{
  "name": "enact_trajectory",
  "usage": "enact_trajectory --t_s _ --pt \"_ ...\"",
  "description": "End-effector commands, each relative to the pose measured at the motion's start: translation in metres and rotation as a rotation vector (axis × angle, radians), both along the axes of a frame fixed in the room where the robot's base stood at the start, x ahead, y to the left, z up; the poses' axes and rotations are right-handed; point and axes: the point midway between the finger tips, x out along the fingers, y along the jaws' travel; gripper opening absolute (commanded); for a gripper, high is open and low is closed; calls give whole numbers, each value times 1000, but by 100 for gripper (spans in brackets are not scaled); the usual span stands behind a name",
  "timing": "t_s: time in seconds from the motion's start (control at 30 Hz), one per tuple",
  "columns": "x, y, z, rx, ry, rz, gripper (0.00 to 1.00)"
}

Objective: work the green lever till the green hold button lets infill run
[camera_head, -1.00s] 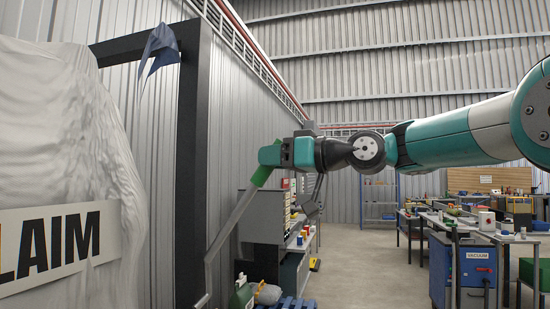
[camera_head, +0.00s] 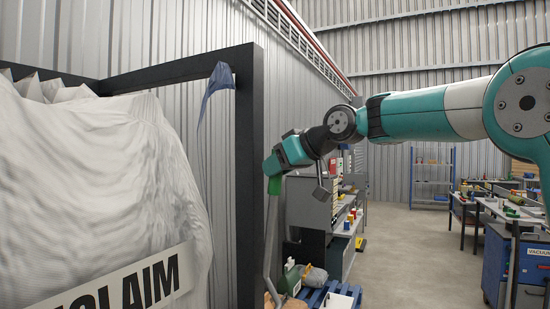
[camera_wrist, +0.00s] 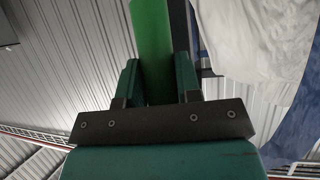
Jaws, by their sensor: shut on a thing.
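The green lever has a green grip (camera_head: 272,176) on top of a grey rod that runs down, nearly upright, beside the dark frame post. My gripper (camera_head: 274,164) is shut on the green grip near its top and tilts down to the left. In the wrist view the lever's green grip (camera_wrist: 152,45) runs between the two fingers (camera_wrist: 158,85) of my gripper. I cannot make out the green hold button in these views.
A big white bag (camera_head: 95,170) with a sign reading "CLAIM" at its end hangs at left in a dark frame (camera_head: 247,180). A blue cloth strip (camera_head: 218,85) hangs from the frame. A grey workbench (camera_head: 310,205) and blue pallet stand beyond. Open floor (camera_head: 405,250) lies at right.

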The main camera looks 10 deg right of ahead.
Motion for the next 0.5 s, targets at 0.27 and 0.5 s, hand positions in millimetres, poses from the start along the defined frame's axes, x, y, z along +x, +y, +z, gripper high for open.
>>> enact_trajectory --t_s 0.27,0.5 --pt "2 -2 0 -5 4 -6 0" --pt "2 -2 0 -5 4 -5 55"
